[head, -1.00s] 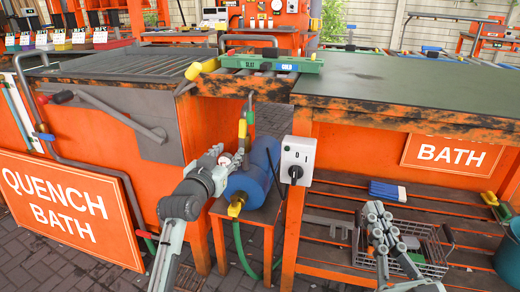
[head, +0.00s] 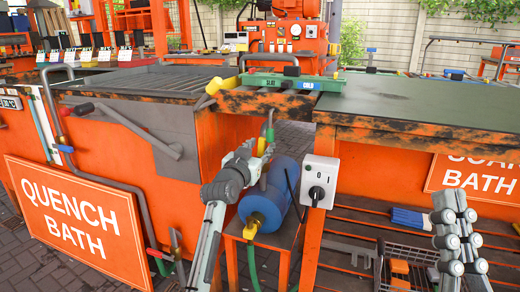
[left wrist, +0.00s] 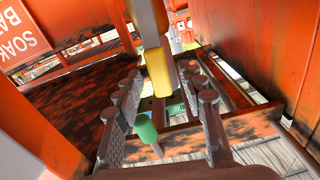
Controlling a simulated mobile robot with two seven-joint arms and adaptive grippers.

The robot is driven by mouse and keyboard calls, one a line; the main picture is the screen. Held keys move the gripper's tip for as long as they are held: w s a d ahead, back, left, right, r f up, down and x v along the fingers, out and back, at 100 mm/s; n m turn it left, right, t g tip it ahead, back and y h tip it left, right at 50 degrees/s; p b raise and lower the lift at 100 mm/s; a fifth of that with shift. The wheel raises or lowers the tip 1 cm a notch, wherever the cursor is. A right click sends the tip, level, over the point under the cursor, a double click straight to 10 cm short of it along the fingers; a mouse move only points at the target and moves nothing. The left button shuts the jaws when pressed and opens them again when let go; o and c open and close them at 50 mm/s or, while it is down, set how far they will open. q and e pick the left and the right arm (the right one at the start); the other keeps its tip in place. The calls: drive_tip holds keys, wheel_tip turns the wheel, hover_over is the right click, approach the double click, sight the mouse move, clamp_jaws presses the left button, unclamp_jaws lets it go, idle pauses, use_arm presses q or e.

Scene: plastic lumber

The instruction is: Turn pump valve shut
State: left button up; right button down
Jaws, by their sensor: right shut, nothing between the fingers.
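A blue cylindrical pump (head: 284,185) with a brass end fitting (head: 254,222) lies on a small orange stand. A grey pipe stands behind it, with a yellow sleeve (head: 262,146) and a green piece (head: 270,134). My left gripper (head: 248,158) is beside the pump, close to this pipe. In the left wrist view its fingers (left wrist: 160,103) are spread, with the yellow sleeve (left wrist: 159,73) and green piece (left wrist: 146,131) showing between them. I cannot tell whether they touch. My right gripper (head: 453,208) is shut and empty, upright at the right.
A white switch box (head: 319,182) with a black knob is on the orange post right of the pump. The quench bath (head: 125,180) stands left. A wire basket (head: 350,262) and a blue item (head: 410,218) are on the slatted shelf near my right gripper.

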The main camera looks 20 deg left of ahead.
use_arm(q)
drive_tip(key=shift+c, duration=0.5)
clamp_jaws()
